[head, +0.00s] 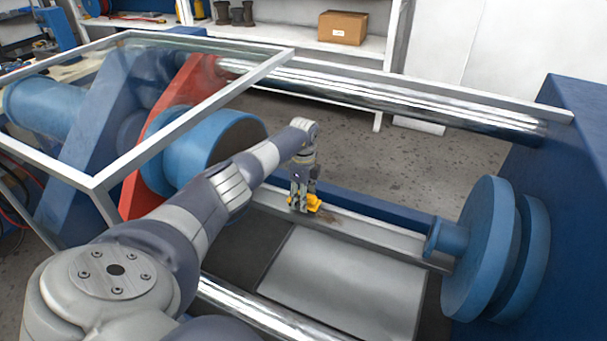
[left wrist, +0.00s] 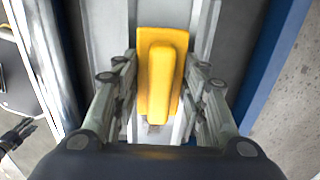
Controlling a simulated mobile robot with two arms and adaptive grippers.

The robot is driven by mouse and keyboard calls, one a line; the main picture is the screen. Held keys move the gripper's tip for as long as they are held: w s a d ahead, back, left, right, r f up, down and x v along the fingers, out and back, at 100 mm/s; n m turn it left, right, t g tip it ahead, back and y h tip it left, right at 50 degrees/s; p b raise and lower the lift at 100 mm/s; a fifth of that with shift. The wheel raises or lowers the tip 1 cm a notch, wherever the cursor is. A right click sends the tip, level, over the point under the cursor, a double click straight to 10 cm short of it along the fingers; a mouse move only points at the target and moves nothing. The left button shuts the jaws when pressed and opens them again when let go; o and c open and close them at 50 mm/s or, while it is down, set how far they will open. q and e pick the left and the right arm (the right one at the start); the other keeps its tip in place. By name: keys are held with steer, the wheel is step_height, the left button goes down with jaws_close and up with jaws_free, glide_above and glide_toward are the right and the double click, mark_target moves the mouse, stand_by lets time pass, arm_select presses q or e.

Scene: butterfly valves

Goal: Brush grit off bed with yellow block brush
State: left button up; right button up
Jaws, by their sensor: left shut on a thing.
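The yellow block brush (head: 314,203) is on or just above the grey bed rail (head: 385,238) in the head view. In the left wrist view the brush (left wrist: 160,75) lies lengthwise between the fingers, its raised grip in the middle. My left gripper (head: 302,190) is shut on the brush from above. A brownish patch of grit (head: 338,214) shows on the bed just right of the brush in the head view. Whether the bristles touch the bed is hidden. A small dark claw shape (left wrist: 17,136), perhaps my right gripper, shows at the left edge of the wrist view.
Blue round plates (head: 487,250) stand at the bed's right end. A red plate (head: 168,130) and a blue cylinder (head: 205,150) stand at the left, under a white-framed clear guard (head: 180,115). Shiny bars (head: 390,92) run behind and in front. A grey plate (head: 345,285) lies before the bed.

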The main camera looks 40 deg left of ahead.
arm_select(q)
steer(key=shift+f+b, duration=0.55)
steer(key=shift+f, duration=0.15)
stand_by(0.4)
steer(key=shift+w+d+r+p, duration=0.1)
steer(key=shift+w+d+p, duration=0.2)
steer(key=shift+d, duration=0.35)
steer(key=shift+w+d+p, duration=0.1)
steer(key=shift+d+p, duration=0.25)
steer(key=shift+d, duration=0.3)
steer(key=shift+w+d+p, duration=0.2)
steer(key=shift+w+d, duration=0.05)
steer(key=shift+d, duration=0.5)
steer(key=shift+w+d+p, duration=0.15)
steer(key=shift+w+d, duration=0.1)
steer(key=shift+d, duration=0.45)
steer(key=shift+w+d+p, duration=0.2)
steer(key=shift+w+d, duration=0.05)
steer(key=shift+d, duration=0.5)
steer(key=shift+w+d, duration=0.2)
steer(key=shift+d, duration=0.5)
steer(key=shift+w+d, duration=0.2)
steer(key=shift+d, duration=0.45)
steer(key=shift+w+d, duration=0.25)
steer(key=shift+d, duration=0.5)
steer(key=shift+w+d, duration=0.25)
steer(key=shift+d, duration=0.55)
steer(key=shift+w+d, duration=0.25)
steer(key=shift+d, duration=0.5)
